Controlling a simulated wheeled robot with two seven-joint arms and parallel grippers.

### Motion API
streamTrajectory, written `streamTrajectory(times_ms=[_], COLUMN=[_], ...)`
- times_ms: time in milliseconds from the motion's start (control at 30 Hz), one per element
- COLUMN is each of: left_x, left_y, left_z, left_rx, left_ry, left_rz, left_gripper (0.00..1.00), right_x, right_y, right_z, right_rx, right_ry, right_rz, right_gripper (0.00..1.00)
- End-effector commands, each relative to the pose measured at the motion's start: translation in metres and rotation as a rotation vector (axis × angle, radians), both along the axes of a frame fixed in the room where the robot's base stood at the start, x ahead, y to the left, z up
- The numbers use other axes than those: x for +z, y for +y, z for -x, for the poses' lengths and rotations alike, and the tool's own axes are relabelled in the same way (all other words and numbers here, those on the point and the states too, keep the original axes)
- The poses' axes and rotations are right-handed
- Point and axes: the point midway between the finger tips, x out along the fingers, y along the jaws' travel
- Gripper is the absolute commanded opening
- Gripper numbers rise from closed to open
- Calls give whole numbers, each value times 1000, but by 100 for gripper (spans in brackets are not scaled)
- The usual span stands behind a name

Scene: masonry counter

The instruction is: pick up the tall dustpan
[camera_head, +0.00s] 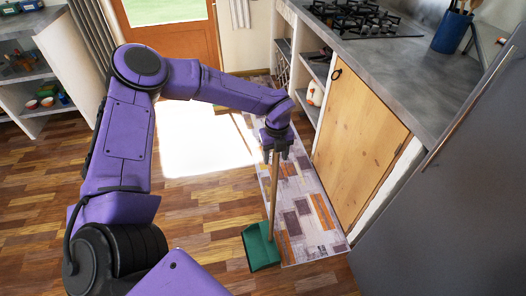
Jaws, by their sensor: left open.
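The tall dustpan (262,249) has a green pan and a long, thin wooden handle. It stands upright, its pan at the front left edge of the patterned floor mat (304,221). My left gripper (275,157) is at the top of the handle, pointing down, its fingers open around or right beside the handle's upper end. The exact contact between fingers and handle is too small to tell. My right gripper is not in view.
A wooden cabinet door (352,142) and grey counter (400,75) stand right of the mat. A large grey surface (455,215) fills the right side. Open shelves (40,85) are at the far left. The wooden floor (205,215) left of the mat is clear.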

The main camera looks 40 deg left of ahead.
Motion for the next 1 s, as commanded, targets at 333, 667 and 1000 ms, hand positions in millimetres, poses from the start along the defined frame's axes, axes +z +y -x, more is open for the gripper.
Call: streamTrajectory(times_ms=[333, 667, 1000], left_x=[-24, -24, -24], left_y=[-2, -2, -2], left_z=[-1, -1, -1], left_rx=[-4, -5, -5], left_ry=[-1, 0, 0], left_rz=[-1, -1, -1], left_gripper=[55, 0, 0], right_x=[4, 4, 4], right_y=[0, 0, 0], right_z=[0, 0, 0], right_rx=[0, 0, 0], right_ry=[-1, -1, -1], right_rz=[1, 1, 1], right_gripper=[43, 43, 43])
